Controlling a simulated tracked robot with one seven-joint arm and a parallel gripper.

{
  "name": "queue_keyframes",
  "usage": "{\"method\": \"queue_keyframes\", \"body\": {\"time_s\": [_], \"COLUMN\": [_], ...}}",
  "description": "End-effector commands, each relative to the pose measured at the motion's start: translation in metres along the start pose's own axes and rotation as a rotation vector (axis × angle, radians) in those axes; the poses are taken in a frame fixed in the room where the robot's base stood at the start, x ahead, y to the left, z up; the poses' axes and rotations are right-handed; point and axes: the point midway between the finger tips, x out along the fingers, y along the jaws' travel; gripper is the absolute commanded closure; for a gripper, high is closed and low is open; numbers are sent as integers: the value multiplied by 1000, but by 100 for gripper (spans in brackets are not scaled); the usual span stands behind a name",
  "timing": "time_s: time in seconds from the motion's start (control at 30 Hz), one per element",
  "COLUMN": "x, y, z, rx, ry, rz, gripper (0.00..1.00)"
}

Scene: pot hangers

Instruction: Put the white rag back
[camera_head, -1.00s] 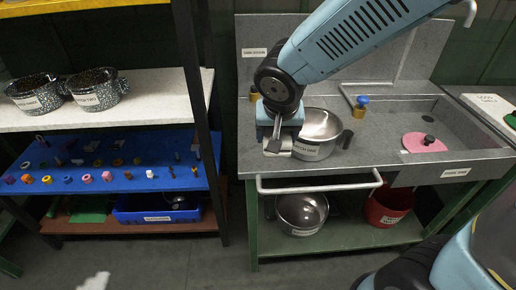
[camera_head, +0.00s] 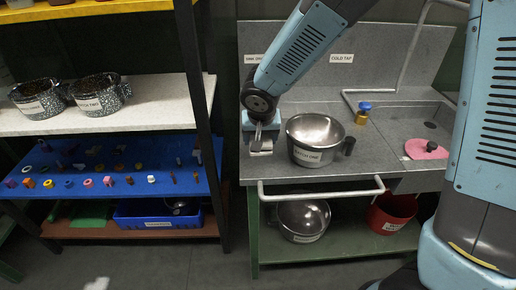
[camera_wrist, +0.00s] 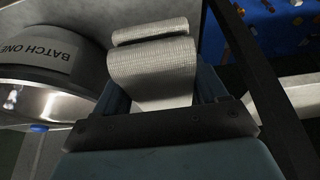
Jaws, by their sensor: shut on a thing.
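The white rag (camera_wrist: 152,68) is a pale, ribbed cloth, folded over, and fills the space between my fingers in the wrist view. My gripper (camera_wrist: 160,92) is shut on it. In the head view my gripper (camera_head: 262,138) points down over the left end of the grey counter (camera_head: 290,180), left of the steel pot labelled BATCH ONE (camera_head: 315,142). The rag (camera_head: 261,148) shows as a small pale patch at the fingertips. I cannot tell whether it touches the counter. The pot (camera_wrist: 50,70) also stands left of the rag in the wrist view, apart from it.
A white bar (camera_head: 320,188) runs along the counter front. The shelf rack's dark post (camera_head: 205,130) stands close on the left. A second pot (camera_head: 303,218) and red bucket (camera_head: 391,211) sit below.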

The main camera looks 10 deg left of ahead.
Motion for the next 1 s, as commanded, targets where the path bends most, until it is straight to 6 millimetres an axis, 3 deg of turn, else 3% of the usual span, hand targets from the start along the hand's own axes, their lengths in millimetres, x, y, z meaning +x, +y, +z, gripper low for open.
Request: {"method": "queue_keyframes", "body": {"time_s": [0.2, 0.47, 0.7, 1.0], "x": [28, 43, 67, 71], "y": [-6, -9, -10, -9], "z": [-8, -12, -2, -1], "rx": [0, 0, -2, 1], "ry": [-2, -2, -1, 0], "rz": [0, 1, 1, 0], "gripper": [67, 67, 67, 67]}}
